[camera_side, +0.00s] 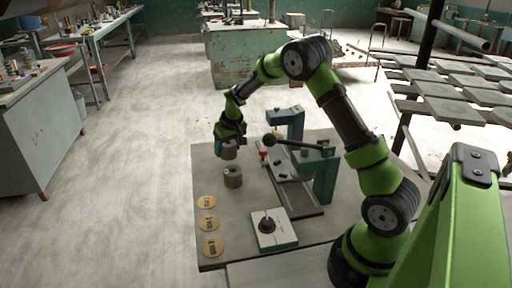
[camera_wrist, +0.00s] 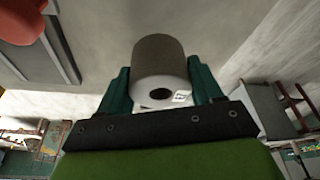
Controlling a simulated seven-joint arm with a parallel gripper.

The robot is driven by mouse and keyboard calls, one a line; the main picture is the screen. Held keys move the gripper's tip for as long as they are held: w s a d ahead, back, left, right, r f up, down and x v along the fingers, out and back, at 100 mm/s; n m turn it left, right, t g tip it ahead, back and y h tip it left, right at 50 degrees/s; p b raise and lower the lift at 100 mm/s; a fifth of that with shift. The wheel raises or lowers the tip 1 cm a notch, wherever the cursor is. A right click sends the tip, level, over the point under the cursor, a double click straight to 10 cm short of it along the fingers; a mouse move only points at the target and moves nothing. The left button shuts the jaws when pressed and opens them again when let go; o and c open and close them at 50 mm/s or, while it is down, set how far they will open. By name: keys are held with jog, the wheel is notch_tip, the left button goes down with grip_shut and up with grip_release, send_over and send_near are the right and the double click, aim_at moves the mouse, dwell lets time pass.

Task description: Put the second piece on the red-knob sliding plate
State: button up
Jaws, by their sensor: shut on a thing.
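My gripper (camera_side: 230,139) is shut on a grey-brown cylindrical piece (camera_side: 229,152) near the far left of the bench. In the wrist view the held piece (camera_wrist: 158,57) sits between both green fingers, its pale end with a dark hole and a small white label facing the camera. Its height above the bench is hard to tell. Another similar piece (camera_side: 233,179) stands upright on the bench, nearer the camera, with a hole in its top. The red knob (camera_side: 263,154) is right of my gripper, at the left end of the sliding plate (camera_side: 284,171); it also seems to show in the wrist view (camera_wrist: 22,22).
A green press frame (camera_side: 326,176) with a black-ball lever (camera_side: 270,140) stands over the slide. A pale box (camera_side: 274,230) with a black knob sits in front. Bare bench (camera_side: 237,212) lies between.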

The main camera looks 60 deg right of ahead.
aim_at(227, 144)
notch_tip(227, 144, up, 6)
jog(key=shift+w+a+r, duration=0.1)
jog(key=shift+r, duration=0.15)
jog(key=shift+s+d+r+m, duration=0.25)
jog(key=shift+s+d+r, duration=0.05)
jog(key=shift+s+r, duration=0.3)
jog(key=shift+s+d+r+m, duration=0.25)
jog(key=shift+s+r, duration=0.25)
jog(key=shift+s, duration=0.15)
jog(key=s+d+m+g+h, duration=0.1)
jog(key=s+d+m+g, duration=0.15)
jog(key=s+m, duration=0.75)
jog(key=s+d+m+g, duration=0.1)
jog(key=s+m+g, duration=0.2)
jog(key=s+m, duration=0.6)
jog(key=f, duration=0.3)
jog(key=w+f+m, duration=0.1)
jog(key=f, duration=0.2)
jog(key=f+m, duration=0.1)
jog(key=f, duration=0.2)
jog(key=shift+w+d, duration=0.1)
jog(key=shift+w, duration=0.3)
jog(key=shift+f, duration=0.15)
jog(key=o, duration=1.2)
jog(key=shift+o, duration=0.2)
